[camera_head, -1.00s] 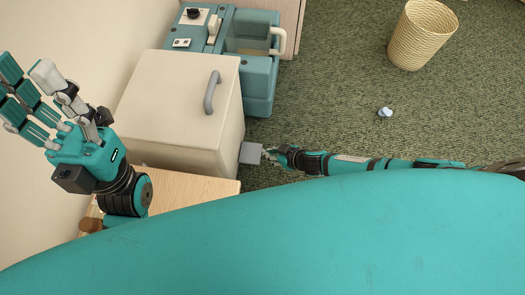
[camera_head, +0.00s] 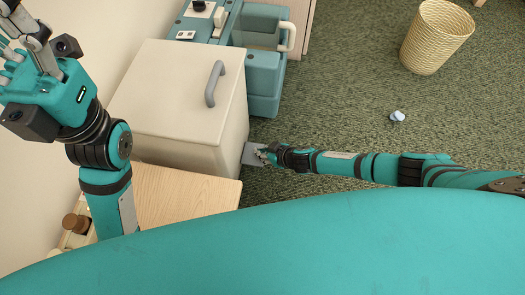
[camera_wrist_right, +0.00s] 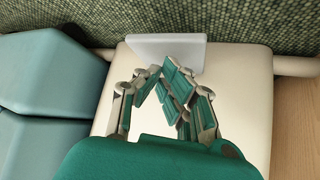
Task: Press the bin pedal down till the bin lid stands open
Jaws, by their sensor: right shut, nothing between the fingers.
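The bin is a cream box with its lid (camera_head: 180,85) shut flat on top and a grey handle (camera_head: 215,84) on it. Its grey pedal (camera_head: 249,153) sticks out low from the right side; in the wrist view it is a pale plate (camera_wrist_right: 165,50) at the bin's foot. My right gripper (camera_head: 265,154) is shut and empty, its fingertips over the pedal's outer part. In the wrist view its fingers (camera_wrist_right: 165,80) reach towards the plate; I cannot tell if they touch it. My left gripper (camera_head: 22,42) is raised at the left, fingers spread, partly cut off by the frame.
A teal cart (camera_head: 264,75) stands close behind the bin. A light wooden surface (camera_head: 180,198) lies in front of it. A wicker basket (camera_head: 436,38) and a small pale-blue object (camera_head: 397,116) stand on green carpet, which is otherwise clear at right.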

